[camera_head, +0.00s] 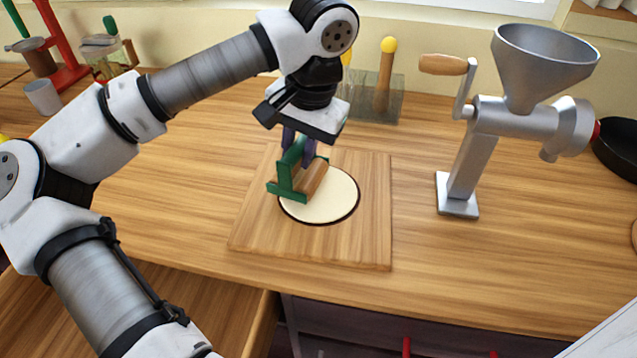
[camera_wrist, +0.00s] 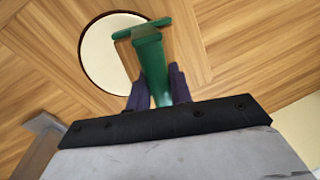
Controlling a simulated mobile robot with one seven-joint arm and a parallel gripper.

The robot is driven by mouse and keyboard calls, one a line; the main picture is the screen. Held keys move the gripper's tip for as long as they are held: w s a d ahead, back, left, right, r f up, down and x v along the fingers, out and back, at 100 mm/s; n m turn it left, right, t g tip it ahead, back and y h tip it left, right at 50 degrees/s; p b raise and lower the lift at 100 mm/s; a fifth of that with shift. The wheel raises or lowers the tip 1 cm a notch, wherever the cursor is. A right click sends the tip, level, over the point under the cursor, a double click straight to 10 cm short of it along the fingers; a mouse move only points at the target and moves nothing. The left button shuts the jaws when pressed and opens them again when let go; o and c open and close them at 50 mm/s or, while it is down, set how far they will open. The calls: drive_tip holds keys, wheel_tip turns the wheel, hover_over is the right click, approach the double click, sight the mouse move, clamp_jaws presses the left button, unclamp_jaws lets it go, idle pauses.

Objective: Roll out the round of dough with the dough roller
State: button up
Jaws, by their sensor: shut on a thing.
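The round of dough (camera_head: 335,204) is a flat cream disc with a dark edge, lying on a square wooden board (camera_head: 370,245). It also shows in the wrist view (camera_wrist: 98,62). The dough roller has a green frame and a wooden cylinder (camera_head: 313,181); its green handle (camera_wrist: 150,65) shows in the wrist view. My gripper (camera_head: 299,150) is shut on the roller's green handle, with dark fingers on both sides (camera_wrist: 157,93). The roller is over the left part of the dough. I cannot tell whether its cylinder touches the dough.
A metal grinder (camera_head: 472,160) with a funnel stands right of the board. A grey block with wooden pegs (camera_head: 385,95) stands behind it. A white cup (camera_head: 43,97), a jar (camera_head: 100,55) and a red stand (camera_head: 62,50) are at the back left. The counter between board and grinder is clear.

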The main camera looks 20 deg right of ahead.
wheel_tip(320, 180, up, 7)
drive_tip(key=p, duration=0.4)
drive_tip(key=shift+f, duration=0.1)
drive_tip(key=shift+f, duration=0.1)
idle(0.3)
